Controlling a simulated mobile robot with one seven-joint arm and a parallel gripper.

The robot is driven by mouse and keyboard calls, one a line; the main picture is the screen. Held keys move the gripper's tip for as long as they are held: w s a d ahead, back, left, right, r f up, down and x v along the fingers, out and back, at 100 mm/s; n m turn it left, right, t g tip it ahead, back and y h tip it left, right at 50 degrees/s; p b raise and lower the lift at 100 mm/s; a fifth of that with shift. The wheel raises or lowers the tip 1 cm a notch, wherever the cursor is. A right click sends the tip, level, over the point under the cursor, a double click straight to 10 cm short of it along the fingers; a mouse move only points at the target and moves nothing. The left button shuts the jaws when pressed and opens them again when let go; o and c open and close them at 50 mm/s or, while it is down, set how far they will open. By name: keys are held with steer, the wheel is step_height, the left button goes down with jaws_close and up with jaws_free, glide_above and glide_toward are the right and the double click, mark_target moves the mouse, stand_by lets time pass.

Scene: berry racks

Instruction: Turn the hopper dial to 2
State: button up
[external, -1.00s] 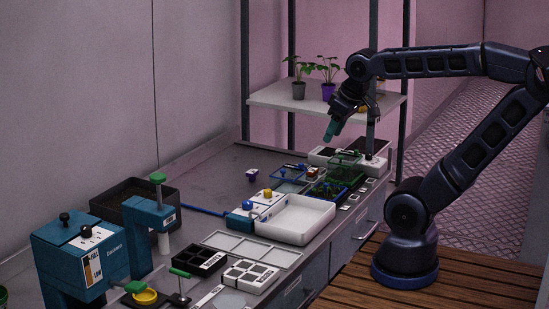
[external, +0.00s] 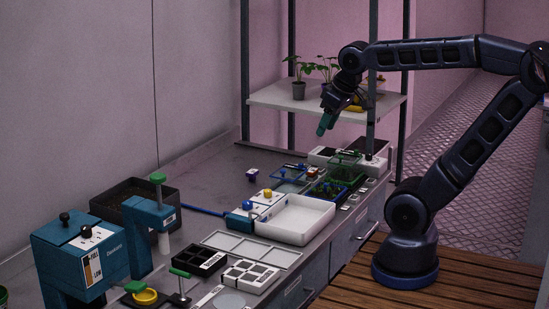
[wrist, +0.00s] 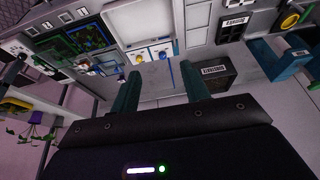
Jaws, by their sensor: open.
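The blue hopper box (external: 80,262) stands at the front left of the bench in the external view. Its white top plate carries a dark round knob (external: 86,231), and another dark knob (external: 64,217) stands on the top behind it. The dial's numbers are too small to read. My gripper (external: 325,124) is in the air above the far right end of the bench, well away from the hopper. In the wrist view its two green fingers (wrist: 158,92) are apart with nothing between them. A blue machine also shows at the upper right of the wrist view (wrist: 278,60).
A dark soil bin (external: 135,203) and a blue press with a green knob (external: 157,179) stand beside the hopper. A white tray (external: 296,240) and several small black and white racks fill the front edge. A shelf with potted plants (external: 275,97) is behind my gripper.

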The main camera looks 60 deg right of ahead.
steer(key=w+a+r+g, duration=0.1)
steer(key=w+a+r, duration=0.5)
steer(key=w+a, duration=0.35)
steer(key=w+a+r+g, duration=0.1)
steer(key=w+a+r, duration=0.6)
steer(key=w+a, duration=0.3)
steer(key=g, duration=0.2)
glide_above(86, 227)
step_height(86, 227, down, 9)
step_height(86, 227, down, 10)
steer(key=shift+f, duration=0.2)
steer(key=c, duration=1)
